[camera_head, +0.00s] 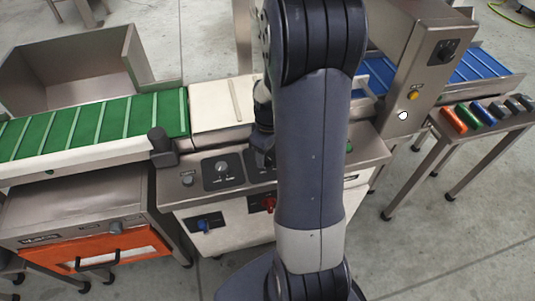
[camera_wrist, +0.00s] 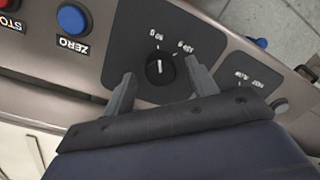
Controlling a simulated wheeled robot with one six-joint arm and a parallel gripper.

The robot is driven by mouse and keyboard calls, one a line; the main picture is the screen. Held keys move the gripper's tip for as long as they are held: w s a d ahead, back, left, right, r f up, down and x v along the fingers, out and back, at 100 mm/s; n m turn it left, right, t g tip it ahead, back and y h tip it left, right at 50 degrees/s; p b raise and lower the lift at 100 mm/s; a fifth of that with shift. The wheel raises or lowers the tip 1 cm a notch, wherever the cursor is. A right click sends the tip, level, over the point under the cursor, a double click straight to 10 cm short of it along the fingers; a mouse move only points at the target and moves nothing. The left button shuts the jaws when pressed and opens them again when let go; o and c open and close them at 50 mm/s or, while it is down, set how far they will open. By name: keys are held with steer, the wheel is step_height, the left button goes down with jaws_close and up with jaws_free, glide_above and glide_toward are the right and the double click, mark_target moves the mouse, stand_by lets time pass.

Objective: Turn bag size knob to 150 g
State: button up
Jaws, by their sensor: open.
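The bag size knob (camera_wrist: 160,69) is a small black dial with a white pointer line on a dark panel in the wrist view. Two small, tilted labels are beside it; the upper one seems to read 90 g and the right one 150 g. The pointer line runs roughly up and down in the picture, near the upper label's direction. My gripper (camera_wrist: 159,80) is open, with one finger on each side of the knob; I cannot tell whether either touches it. In the head view my gripper (camera_head: 263,140) is over the machine's panel, and my arm hides this knob.
A blue ZERO button (camera_wrist: 72,19) and a red STOP button are left of the dial panel. Another dial (camera_head: 221,168) sits on the console. A green conveyor (camera_head: 90,128) lies left, and a side table with coloured blocks (camera_head: 454,120) stands right.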

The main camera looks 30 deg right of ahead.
steer(key=shift+f, duration=0.3)
steer(key=shift+c, duration=0.5)
steer(key=c, duration=0.9)
steer(key=shift+m, duration=0.3)
steer(key=m, duration=0.5)
steer(key=shift+s+r+m, duration=0.1)
steer(key=shift+m, duration=0.2)
steer(key=m+p, duration=0.1)
steer(key=m, duration=0.4)
steer(key=shift+m+t, duration=0.3)
steer(key=shift+m, duration=0.1)
